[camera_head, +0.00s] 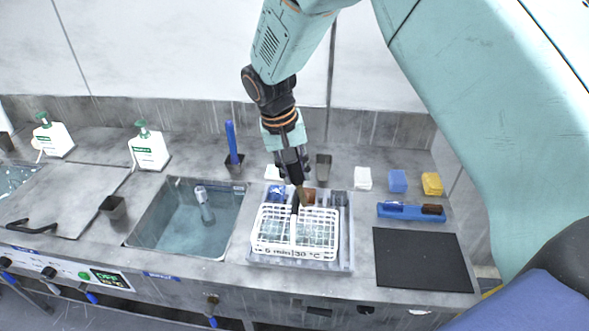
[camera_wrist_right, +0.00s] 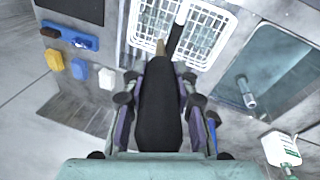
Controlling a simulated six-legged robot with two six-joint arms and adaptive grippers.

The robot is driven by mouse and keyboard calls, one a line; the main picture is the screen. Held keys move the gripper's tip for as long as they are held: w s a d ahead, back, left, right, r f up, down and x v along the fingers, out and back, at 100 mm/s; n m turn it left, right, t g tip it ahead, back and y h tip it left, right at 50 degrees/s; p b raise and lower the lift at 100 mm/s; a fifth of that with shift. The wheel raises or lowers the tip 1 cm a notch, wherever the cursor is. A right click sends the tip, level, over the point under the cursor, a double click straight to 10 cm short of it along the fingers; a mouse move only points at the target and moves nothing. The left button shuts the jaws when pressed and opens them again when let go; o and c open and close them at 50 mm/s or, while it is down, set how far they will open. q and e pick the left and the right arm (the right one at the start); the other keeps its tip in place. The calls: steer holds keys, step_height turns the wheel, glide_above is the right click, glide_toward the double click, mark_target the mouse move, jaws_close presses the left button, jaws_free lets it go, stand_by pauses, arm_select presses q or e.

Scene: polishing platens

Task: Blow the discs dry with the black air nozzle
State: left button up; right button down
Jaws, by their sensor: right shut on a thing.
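My right gripper (camera_head: 291,163) reaches down from above the back of the counter. It is shut on the black air nozzle (camera_wrist_right: 160,105), whose brass tip points at the white wire basket (camera_head: 256,243). In the head view the dark nozzle (camera_head: 296,177) hangs over the basket's back edge; I cannot tell the exact gap. The basket also shows ahead of the tip in the wrist view (camera_wrist_right: 190,36). I cannot make out single discs through its mesh. My left gripper is not in view.
A water-filled sink (camera_head: 150,236) with a faucet lies left of the basket. A black mat (camera_head: 422,260) and a blue tray (camera_head: 411,211) with a brush lie to the right. Sponges (camera_head: 398,181) and a cup with a blue-handled tool (camera_head: 231,145) stand behind.

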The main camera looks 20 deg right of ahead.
steer(key=w+a+p, duration=0.1)
steer(key=w+a, duration=0.2)
steer(key=a, duration=0.2)
steer(key=shift+w+a, duration=0.2)
steer(key=shift+a, duration=0.1)
stand_by(0.5)
steer(key=shift+r, duration=0.15)
stand_by(1.0)
steer(key=v, duration=0.2)
steer(key=d+v, duration=0.1)
steer(key=v, duration=0.1)
steer(key=shift+r, duration=0.45)
stand_by(0.9)
steer(key=shift+w+d+f+y, duration=0.25)
steer(key=shift+w+y, duration=0.05)
steer(key=shift+y, duration=0.3)
steer(key=shift+w+d+f+y, duration=0.2)
steer(key=shift+w+d+y, duration=0.05)
steer(key=shift+y, duration=0.35)
steer(key=shift+s+a+r, duration=0.1)
steer(key=shift+a, duration=0.1)
